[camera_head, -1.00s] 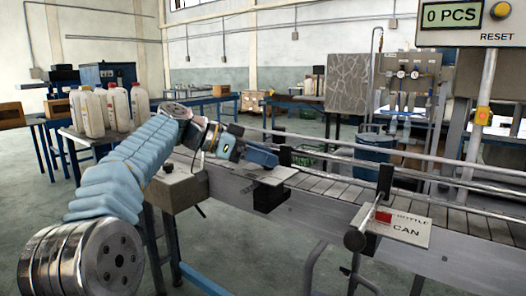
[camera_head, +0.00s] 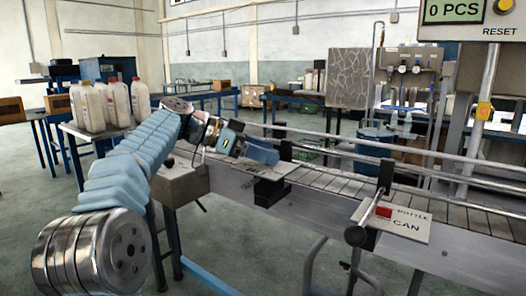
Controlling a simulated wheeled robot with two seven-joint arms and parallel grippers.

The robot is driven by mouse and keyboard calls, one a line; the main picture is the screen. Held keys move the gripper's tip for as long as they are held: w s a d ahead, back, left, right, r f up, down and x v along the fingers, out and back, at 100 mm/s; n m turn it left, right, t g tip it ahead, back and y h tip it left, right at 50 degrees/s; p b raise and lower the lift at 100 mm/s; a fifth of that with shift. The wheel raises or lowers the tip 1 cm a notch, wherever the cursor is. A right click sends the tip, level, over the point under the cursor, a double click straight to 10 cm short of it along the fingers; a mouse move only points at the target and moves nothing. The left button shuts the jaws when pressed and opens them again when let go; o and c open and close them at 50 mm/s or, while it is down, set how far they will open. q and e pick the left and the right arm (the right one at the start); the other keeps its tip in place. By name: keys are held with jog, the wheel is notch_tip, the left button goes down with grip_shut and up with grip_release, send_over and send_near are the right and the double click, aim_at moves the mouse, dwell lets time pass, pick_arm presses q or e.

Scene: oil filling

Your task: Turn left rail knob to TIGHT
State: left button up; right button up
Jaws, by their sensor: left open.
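My left arm comes in from the left, and its gripper (camera_head: 262,152) is open above the near side of the conveyor (camera_head: 320,195), by a label plate and a dark rail bracket (camera_head: 270,192). The left rail knob cannot be made out; the gripper and wrist cover that spot. A second bracket with a round dark knob (camera_head: 356,236) stands further right, beside a plate (camera_head: 400,222) marked BOTTLE and CAN with a red marker. My right gripper is not in view.
Steel guide rails (camera_head: 400,170) run along the conveyor. White jugs (camera_head: 105,103) stand on a side table at the left. A counter box (camera_head: 465,20) reading 0 PCS hangs at the upper right. The floor in front of the conveyor is mostly clear.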

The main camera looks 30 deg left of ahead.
pick_arm(q)
jog(key=v, duration=1.3)
jog(key=shift+s+a, duration=0.2)
jog(key=shift+a, duration=0.15)
